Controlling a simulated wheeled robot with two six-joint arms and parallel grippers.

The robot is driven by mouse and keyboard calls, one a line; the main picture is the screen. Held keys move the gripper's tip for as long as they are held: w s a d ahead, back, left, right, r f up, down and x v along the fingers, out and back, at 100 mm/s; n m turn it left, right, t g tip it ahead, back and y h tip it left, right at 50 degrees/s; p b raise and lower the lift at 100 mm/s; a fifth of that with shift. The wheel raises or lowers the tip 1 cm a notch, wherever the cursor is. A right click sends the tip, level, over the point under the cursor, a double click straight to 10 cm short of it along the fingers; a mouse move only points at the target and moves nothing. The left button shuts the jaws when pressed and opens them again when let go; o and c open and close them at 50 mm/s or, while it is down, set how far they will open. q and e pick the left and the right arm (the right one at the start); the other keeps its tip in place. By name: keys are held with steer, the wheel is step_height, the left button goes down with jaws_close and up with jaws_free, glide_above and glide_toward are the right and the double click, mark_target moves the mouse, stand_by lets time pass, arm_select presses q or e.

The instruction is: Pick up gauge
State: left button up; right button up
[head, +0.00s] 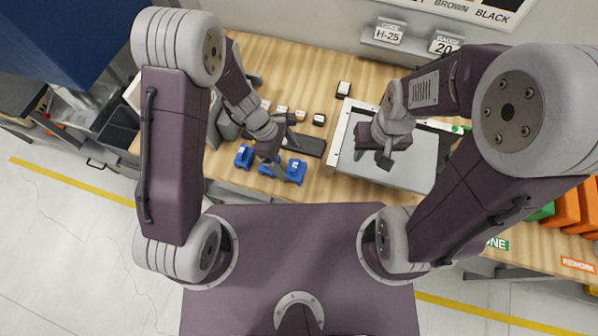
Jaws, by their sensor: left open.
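I cannot tell for certain which object is the gauge. Candidates near my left gripper (277,147) are blue tools (294,173) at the front edge of the wooden bench and a dark flat block (310,146) just right of the gripper. A smaller blue piece (243,157) lies to its left. My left gripper is open over these things, with no object visible between its fingers; its height above them is unclear. My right gripper (385,159) hangs over a grey panel (420,165); its fingers are seen from above and their opening is unclear.
Several small black-and-white blocks (319,119) stand in a row behind the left gripper, with another block (343,89) further back. Orange bins (567,207) stand at the right end of the bench (300,65). Bare wood lies at the back middle.

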mark_target(298, 170)
arm_select(q)
steer(key=shift+a+f, duration=0.15)
steer(key=shift+f, duration=0.2)
steer(key=x, duration=0.2)
steer(key=shift+s+f, duration=0.15)
steer(key=shift+f, duration=0.15)
steer(key=shift+d+f, duration=0.25)
steer(key=shift+d, duration=0.45)
steer(key=x, duration=0.4)
steer(key=shift+a+f, duration=0.1)
steer(key=shift+f, duration=0.4)
steer(key=c, duration=1.6)
arm_select(e)
steer(key=shift+a+f, duration=0.1)
steer(key=shift+f, duration=0.05)
arm_select(q)
steer(key=shift+o, duration=0.2)
